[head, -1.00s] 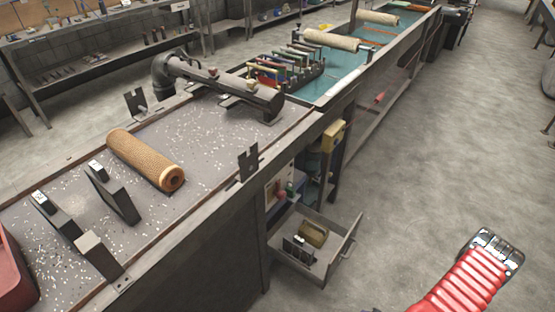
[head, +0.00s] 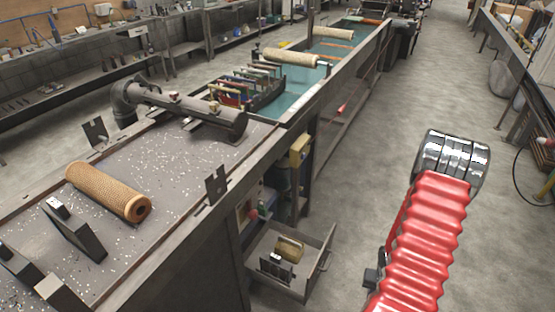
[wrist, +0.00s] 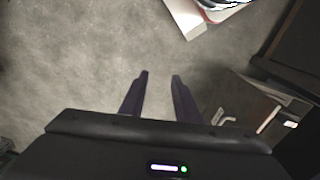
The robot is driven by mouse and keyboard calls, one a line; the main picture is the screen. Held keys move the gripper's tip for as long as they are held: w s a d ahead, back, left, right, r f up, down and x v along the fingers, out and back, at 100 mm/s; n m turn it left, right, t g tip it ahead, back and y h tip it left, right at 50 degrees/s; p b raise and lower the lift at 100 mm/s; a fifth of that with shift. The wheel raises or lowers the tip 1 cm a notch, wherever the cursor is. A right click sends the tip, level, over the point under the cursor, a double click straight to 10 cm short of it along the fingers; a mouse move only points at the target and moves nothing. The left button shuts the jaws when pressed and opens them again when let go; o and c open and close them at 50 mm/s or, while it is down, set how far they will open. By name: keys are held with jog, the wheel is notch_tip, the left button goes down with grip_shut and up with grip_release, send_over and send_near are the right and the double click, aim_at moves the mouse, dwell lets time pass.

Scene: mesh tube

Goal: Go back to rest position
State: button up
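My gripper (wrist: 158,80) shows in the wrist view with its two dark fingers apart and bare grey floor between and beyond them. It is empty. In the head view, my red ribbed arm sleeve with a shiny metal end stands at the right over the aisle, clear of the bench; the gripper fingers do not show there. The mesh tube (head: 108,190), a brown perforated cylinder, lies on the grey speckled bench top (head: 180,165) at the left, well away from my arm.
An open drawer (head: 312,282) with small items juts from the bench. A dark pipe (head: 190,110) and a rack of coloured handles (head: 245,88) stand farther along, before a teal trough (head: 300,80) with pale rollers. Another bench (head: 515,60) is at right. The aisle floor (head: 370,125) between is clear.

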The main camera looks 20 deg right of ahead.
jog(key=w+a+r+n, duration=0.1)
jog(key=w+a+r, duration=0.35)
jog(key=r, duration=0.75)
jog(key=w+a+r+n, duration=0.1)
jog(key=a+r+n, duration=0.1)
jog(key=a+r, duration=0.8)
jog(key=a+r+n+t, duration=0.3)
jog(key=a+r, duration=0.7)
jog(key=r, duration=0.3)
jog(key=s+a+r+n+t, duration=0.1)
jog(key=a+r+n+t, duration=0.1)
jog(key=a+r, duration=0.8)
notch_tip(320, 180, up, 5)
jog(key=shift+a+f+n+t, duration=0.15)
jog(key=shift+f+n+t, duration=0.05)
jog(key=shift+n+t, duration=0.25)
